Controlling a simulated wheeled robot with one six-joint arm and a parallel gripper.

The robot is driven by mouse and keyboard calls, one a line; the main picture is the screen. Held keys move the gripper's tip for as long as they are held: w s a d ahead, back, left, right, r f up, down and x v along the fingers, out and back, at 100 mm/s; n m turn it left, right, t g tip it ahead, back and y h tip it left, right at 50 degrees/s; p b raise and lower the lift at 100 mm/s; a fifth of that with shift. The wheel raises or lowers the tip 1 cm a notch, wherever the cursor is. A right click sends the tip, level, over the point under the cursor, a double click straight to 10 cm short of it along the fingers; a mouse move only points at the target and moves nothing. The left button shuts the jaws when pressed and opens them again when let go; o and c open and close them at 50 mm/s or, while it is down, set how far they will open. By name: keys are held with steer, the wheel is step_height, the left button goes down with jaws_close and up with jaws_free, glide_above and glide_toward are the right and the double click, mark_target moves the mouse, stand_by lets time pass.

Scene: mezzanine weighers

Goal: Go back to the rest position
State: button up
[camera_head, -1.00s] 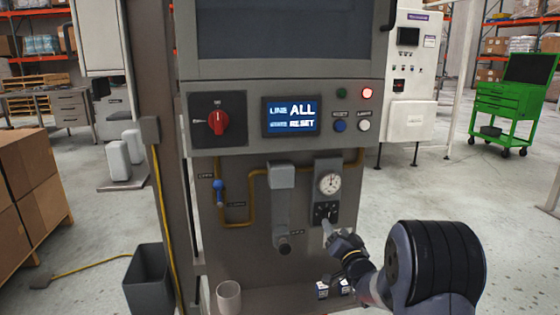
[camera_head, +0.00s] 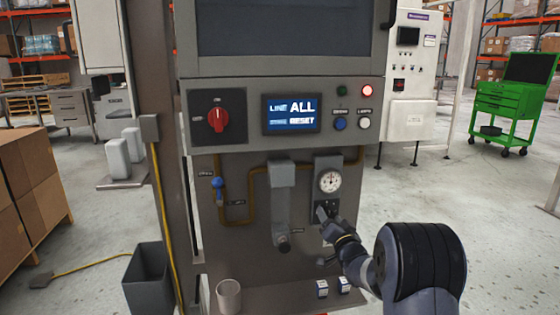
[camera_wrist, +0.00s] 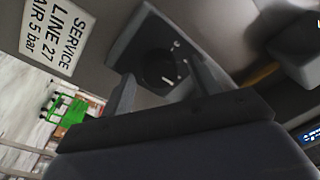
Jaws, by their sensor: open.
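My gripper (camera_head: 324,214) is in front of the grey regulator plate, just below the round pressure gauge (camera_head: 329,181). It is open. In the wrist view, its two fingers (camera_wrist: 163,75) stand either side of a black round knob (camera_wrist: 160,70) on the grey plate (camera_wrist: 147,35). I cannot tell whether the fingers touch the knob. In the head view my gripper largely covers the knob. My arm comes in from the lower right.
The machine panel has a red rotary switch (camera_head: 217,120), a lit screen (camera_head: 291,114) and several buttons. A capped grey pipe (camera_head: 283,205) is left of my gripper. A cup (camera_head: 229,295) stands on the ledge below. Open floor lies to the right.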

steer(key=n, duration=0.5)
steer(key=shift+y, duration=0.3)
steer(key=n+b, duration=0.1)
steer(key=n, duration=0.4)
steer(key=n+g+b, duration=0.1)
steer(key=n, duration=0.4)
steer(key=shift+y, duration=0.4)
steer(key=shift+r+n+b, duration=0.1)
steer(key=shift+n+b, duration=0.45)
steer(key=shift+n, duration=1.45)
steer(key=shift+s+a+r, duration=0.1)
